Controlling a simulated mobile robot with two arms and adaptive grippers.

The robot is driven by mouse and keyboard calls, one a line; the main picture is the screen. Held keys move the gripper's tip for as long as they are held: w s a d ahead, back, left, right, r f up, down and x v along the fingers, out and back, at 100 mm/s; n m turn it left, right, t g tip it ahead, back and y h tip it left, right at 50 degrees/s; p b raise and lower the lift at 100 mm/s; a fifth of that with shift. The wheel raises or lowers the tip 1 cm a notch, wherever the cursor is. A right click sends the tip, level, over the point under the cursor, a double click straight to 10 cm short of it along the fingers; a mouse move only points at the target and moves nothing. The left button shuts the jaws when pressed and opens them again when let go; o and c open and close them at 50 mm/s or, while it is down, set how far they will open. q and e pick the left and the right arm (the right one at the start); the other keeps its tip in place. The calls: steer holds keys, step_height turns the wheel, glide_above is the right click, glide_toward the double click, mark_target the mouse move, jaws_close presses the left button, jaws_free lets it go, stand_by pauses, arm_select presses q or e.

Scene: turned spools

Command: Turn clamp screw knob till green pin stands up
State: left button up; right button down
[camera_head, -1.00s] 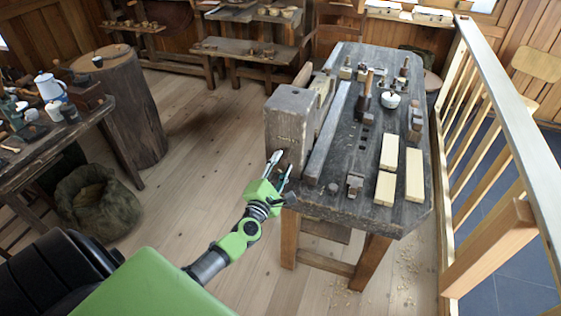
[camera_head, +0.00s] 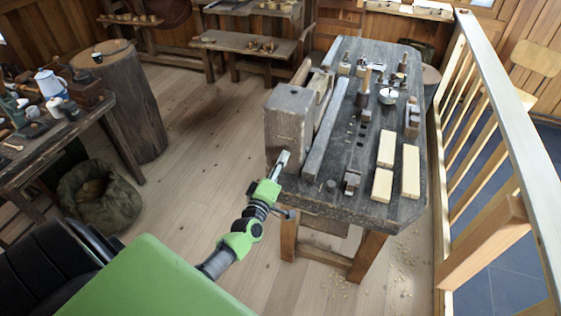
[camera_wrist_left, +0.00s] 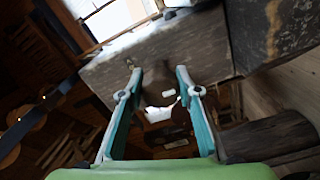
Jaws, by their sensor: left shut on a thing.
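The clamp is the large grey wooden block (camera_head: 290,116) at the near left corner of the workbench. My left gripper (camera_head: 283,161) is at the lower front of this block, its fingers pointing up at it and seen nearly edge-on. In the left wrist view the gripper (camera_wrist_left: 158,88) has its two teal fingers on either side of a dark, shadowed thing, apparently the clamp screw knob (camera_wrist_left: 160,77), and is shut on it. The knob is hidden behind the fingers in the head view. I cannot make out a green pin. My right gripper is not in view.
The workbench (camera_head: 325,207) carries pale wood blocks (camera_head: 382,185), a mallet (camera_head: 364,86) and a white pot (camera_head: 387,96). A wooden railing (camera_head: 500,120) runs along the right. A cluttered table (camera_head: 70,128) and a sack (camera_head: 100,195) stand left. The floor between is clear.

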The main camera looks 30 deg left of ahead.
arm_select(q)
steer(key=m, duration=0.3)
steer(key=f+m+p, duration=0.1)
steer(key=m, duration=0.2)
steer(key=shift+s+d+f+m, duration=0.1)
steer(key=shift+s+m, duration=0.1)
steer(key=shift+m, duration=0.1)
stand_by(0.3)
steer(key=o, duration=1.1)
steer(key=shift+o, duration=0.2)
steer(key=shift+s+r, duration=0.1)
steer(key=shift+r, duration=0.3)
steer(key=shift+s+f, duration=0.1)
steer(key=shift+s, duration=0.15)
steer(key=v, duration=1.1)
steer(key=shift+s, duration=0.3)
